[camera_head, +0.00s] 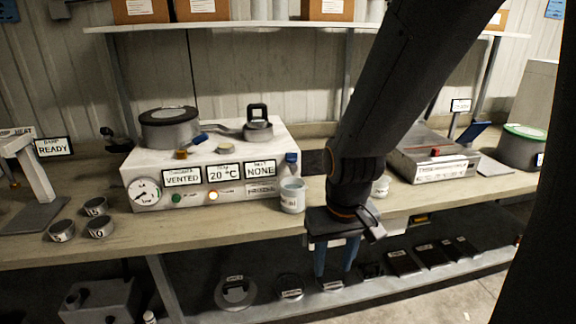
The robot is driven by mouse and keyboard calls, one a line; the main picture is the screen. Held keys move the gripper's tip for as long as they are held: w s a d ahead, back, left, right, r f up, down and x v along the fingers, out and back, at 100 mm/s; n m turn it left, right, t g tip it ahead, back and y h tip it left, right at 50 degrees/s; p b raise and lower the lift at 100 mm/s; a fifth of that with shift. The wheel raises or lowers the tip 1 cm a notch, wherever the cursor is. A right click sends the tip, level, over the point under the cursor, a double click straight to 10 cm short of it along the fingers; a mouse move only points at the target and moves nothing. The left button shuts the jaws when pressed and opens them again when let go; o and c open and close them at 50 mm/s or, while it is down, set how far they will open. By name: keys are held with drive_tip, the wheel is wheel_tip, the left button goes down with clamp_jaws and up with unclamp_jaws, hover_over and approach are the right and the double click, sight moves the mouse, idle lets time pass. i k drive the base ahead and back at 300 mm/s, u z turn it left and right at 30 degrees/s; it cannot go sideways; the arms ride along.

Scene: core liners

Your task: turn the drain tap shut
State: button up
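A white apparatus box (155,180) stands on the bench, with a gauge and signs reading VENTED, 20 °C and NONE. On its top, a blue lever (200,139) lies at a slant beside a brass fitting (181,154). A blue-topped part (290,158) stands at the box's right end, above a pale cup (292,196). No tap is labelled clearly, so I cannot tell which part is the drain tap. My gripper (335,268) points down in front of the bench edge, right of the box and cup. Its blue fingers are apart, with nothing visible between them.
A grey lidded pot (169,128) and a smaller handled vessel (257,128) stand on the box. Dark cups (97,206) stand at left. A grey device (440,158) stands at right. My arm hides part of the bench. A lower shelf (405,278) holds several dark items.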

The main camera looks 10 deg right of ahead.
sight(293, 157)
drive_tip(key=k, duration=0.55)
drive_tip(key=u, duration=0.95)
drive_tip(key=i, duration=1.3)
drive_tip(key=z, duration=0.5)
